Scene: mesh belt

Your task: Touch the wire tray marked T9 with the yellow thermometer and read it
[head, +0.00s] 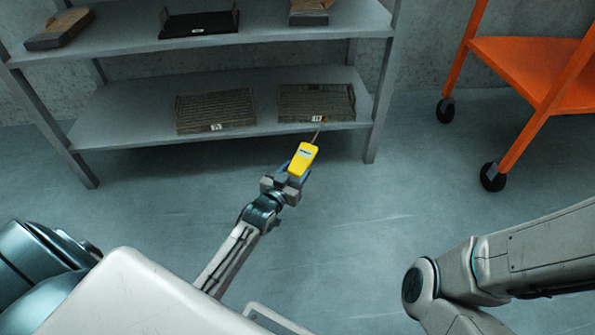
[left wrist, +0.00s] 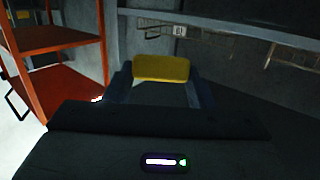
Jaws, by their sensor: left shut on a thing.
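My left gripper (head: 290,181) is shut on the yellow thermometer (head: 302,159) and holds it out in front of the grey rack. Its thin probe points away from me, with the tip at or very near the front edge of the right wire tray (head: 345,103). I cannot tell whether it touches. That tray's small white label looks like T9, but is too small to read surely. In the left wrist view the thermometer's yellow body (left wrist: 162,69) sits between the fingers; its display cannot be read. My right gripper is out of view.
Another wire tray (head: 214,112) lies left on the same low shelf (head: 120,115). The upper shelf holds a dark tray (head: 199,24) and two brownish blocks. An orange wheeled cart (head: 530,65) stands at the right. The floor between is clear.

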